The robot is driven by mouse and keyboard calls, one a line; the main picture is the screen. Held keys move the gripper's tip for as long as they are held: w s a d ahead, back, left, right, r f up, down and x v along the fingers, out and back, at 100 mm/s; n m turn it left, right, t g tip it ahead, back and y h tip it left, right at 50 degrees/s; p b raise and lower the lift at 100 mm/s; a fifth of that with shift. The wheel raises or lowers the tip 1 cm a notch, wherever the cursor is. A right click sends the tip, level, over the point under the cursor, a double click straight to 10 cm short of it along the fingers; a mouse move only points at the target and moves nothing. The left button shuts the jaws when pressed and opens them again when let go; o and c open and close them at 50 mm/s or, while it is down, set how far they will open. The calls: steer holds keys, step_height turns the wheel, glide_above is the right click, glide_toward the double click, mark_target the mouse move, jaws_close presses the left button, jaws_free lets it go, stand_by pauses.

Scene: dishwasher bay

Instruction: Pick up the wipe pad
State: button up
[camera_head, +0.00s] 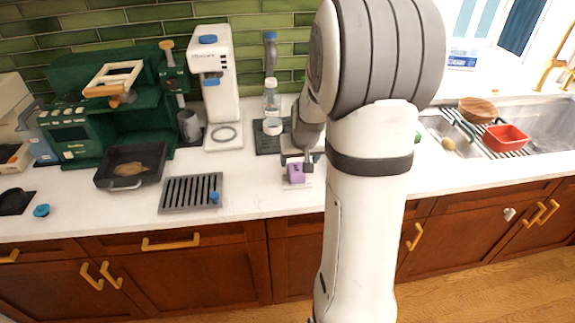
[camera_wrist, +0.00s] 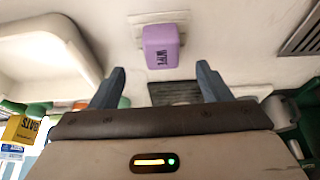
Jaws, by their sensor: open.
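The wipe pad (camera_head: 296,174) is a small purple block with dark lettering. It lies on the white counter near the front edge, on a pale flat base. In the wrist view the wipe pad (camera_wrist: 161,46) sits just beyond the fingertips, roughly centred between them, with "WIPE" readable on it. My gripper (camera_wrist: 161,80) is open and empty, its two dark fingers on either side of the gap. In the head view my gripper (camera_head: 300,160) is over the counter right at the pad, and partly hidden by my arm.
A dark slotted grate (camera_head: 178,193) and a black tray (camera_head: 131,168) lie to the left. A white dispenser (camera_head: 218,75) and a clear bottle (camera_head: 271,98) stand behind. A sink with a red bowl (camera_head: 506,138) is at the right. The counter beside the pad is clear.

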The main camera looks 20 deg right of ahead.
mark_target(296, 169)
steer(key=shift+w+p+x, duration=0.2)
steer(key=shift+p+x, duration=0.85)
steer(key=shift+x, duration=2.95)
steer(key=shift+a, duration=0.1)
steer(key=c, duration=1.1)
steer(key=shift+r, duration=0.15)
steer(key=shift+c, duration=0.2)
